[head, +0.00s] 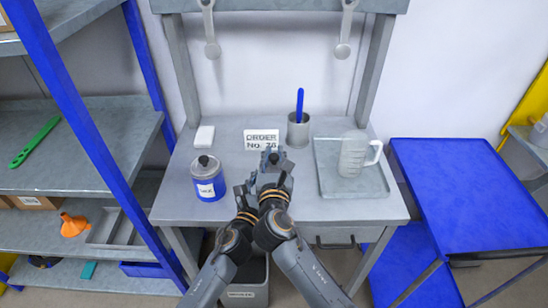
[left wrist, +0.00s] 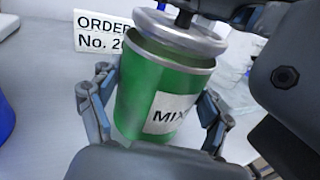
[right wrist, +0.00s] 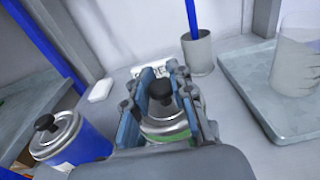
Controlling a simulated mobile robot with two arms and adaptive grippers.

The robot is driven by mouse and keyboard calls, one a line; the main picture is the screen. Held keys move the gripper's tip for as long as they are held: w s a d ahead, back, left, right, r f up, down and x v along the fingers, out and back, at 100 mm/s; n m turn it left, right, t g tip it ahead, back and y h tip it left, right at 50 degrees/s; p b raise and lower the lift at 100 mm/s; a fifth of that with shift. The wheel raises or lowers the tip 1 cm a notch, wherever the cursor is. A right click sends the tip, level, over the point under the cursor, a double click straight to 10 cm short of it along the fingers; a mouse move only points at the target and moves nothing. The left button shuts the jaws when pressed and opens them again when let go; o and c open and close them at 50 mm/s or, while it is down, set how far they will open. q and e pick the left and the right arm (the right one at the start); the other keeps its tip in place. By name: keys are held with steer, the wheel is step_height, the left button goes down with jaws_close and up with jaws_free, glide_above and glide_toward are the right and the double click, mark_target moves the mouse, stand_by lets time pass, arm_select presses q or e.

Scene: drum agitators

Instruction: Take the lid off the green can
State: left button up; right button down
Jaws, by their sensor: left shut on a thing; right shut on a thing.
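The green can (left wrist: 135,95), labelled "MIX", stands between the fingers of my left gripper (left wrist: 150,112), which is shut on its sides. Its grey lid (left wrist: 182,32) is above the can's rim, with a gap through which some green inner wall shows. My right gripper (right wrist: 160,92) is shut on the lid's black knob (right wrist: 160,90); the lid also shows below the knob in the right wrist view (right wrist: 163,125). In the head view my left gripper (head: 248,194) and right gripper (head: 274,176) are close together and hide most of the can.
A blue can (head: 207,182) with a black-knobbed lid stands to the left on the workbench (head: 310,208). Behind are an order sign (head: 262,138), a white block (head: 204,136) and a grey cup (head: 298,131) with a blue stick. A tray (head: 330,182) with a clear jug (head: 353,155) is right.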

mark_target(274, 155)
steer(key=shift+r, duration=0.6)
steer(key=shift+r, duration=2)
arm_select(q)
steer(key=o, duration=1.7)
